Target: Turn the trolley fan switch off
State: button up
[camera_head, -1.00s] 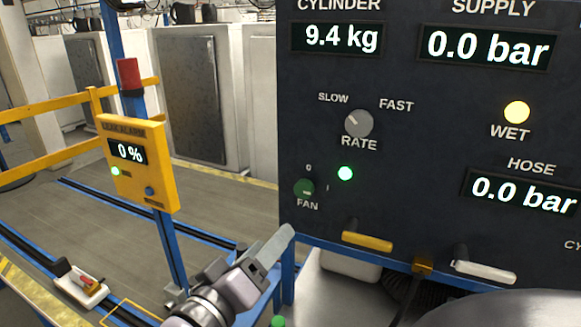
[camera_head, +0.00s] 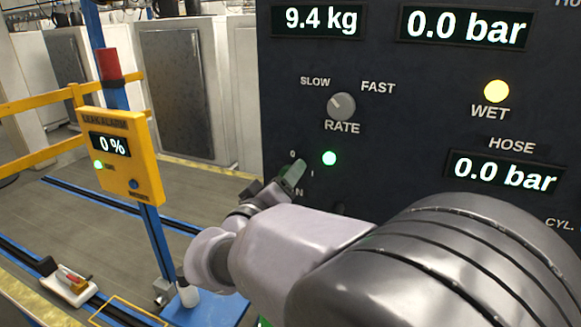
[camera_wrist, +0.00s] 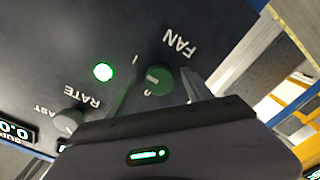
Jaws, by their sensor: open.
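The fan switch is a round green knob (camera_wrist: 158,80) with marks 0 and I beside it, low on the dark panel (camera_head: 400,110). In the head view my gripper (camera_head: 284,180) is at the switch and mostly covers it and the FAN label. In the wrist view my gripper (camera_wrist: 161,77) is open, with one finger on each side of the knob. I cannot tell whether either finger touches it. Which mark the knob points to is unclear. The green lamp (camera_head: 329,158) near the switch is lit.
The rate knob (camera_head: 341,106) is above the switch. The yellow WET lamp (camera_head: 497,91) is lit. A yellow leak alarm box (camera_head: 120,155) on a blue post stands to the left. My arm hides the panel's lower part.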

jog(key=shift+c, duration=0.2)
grip_shut()
jog(key=shift+f, duration=0.1)
jog(key=n+b, duration=0.3)
jog(key=n, duration=1.4)
jog(key=shift+f+n, duration=0.1)
jog(key=shift+n, duration=0.3)
dwell(0.5)
